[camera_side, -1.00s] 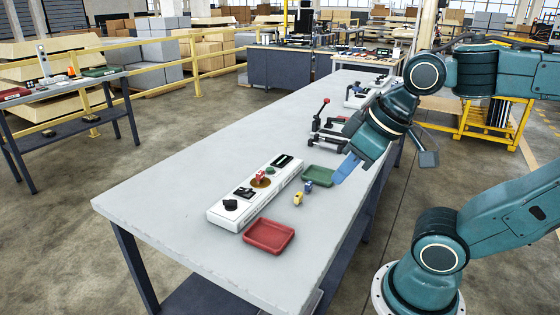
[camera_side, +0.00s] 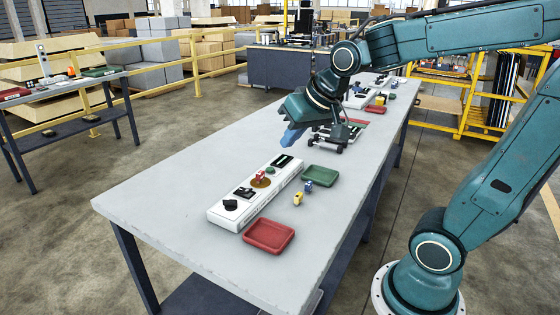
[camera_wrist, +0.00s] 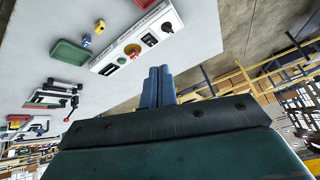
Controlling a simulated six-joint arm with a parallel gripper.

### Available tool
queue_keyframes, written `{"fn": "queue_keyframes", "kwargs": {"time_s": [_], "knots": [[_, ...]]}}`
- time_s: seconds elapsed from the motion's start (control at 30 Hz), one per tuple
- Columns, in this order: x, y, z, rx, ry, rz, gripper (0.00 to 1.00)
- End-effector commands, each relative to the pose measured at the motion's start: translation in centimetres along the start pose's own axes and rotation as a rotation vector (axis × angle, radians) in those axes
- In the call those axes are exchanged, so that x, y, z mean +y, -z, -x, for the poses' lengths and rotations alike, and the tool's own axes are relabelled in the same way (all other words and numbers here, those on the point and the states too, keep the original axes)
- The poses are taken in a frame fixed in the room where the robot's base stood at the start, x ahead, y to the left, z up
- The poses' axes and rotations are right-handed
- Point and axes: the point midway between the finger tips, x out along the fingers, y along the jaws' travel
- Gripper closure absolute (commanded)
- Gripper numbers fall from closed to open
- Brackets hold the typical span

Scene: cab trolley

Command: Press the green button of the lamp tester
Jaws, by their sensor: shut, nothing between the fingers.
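The lamp tester (camera_side: 272,191) is a long white box on the grey table, with a black knob, a black switch and a dark slot on top. Its green button (camera_side: 270,168) is a small round cap near the slot; it also shows in the wrist view (camera_wrist: 121,60). A red lamp (camera_side: 260,175) stands in a brown-gold round seat beside the button. My gripper (camera_side: 292,140) has blue fingers, shut and empty, above the table past the tester's far end. In the wrist view the fingertips (camera_wrist: 158,70) are together, apart from the tester.
A green tray (camera_side: 320,175) and a red tray (camera_side: 269,236) lie right of the tester. A blue lamp (camera_side: 308,186) and a yellow lamp (camera_side: 298,199) are between them. Clamps with dark handles (camera_side: 328,138) stand farther back, beneath my arm. The table's left side is clear.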

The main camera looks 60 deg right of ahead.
Motion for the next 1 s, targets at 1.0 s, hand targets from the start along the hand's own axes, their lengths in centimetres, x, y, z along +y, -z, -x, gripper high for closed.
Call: {"fn": "queue_keyframes", "kwargs": {"time_s": [1.0], "knots": [[10.2,13.6,-16.0,0.194,-0.054,-0.561,1.00]]}}
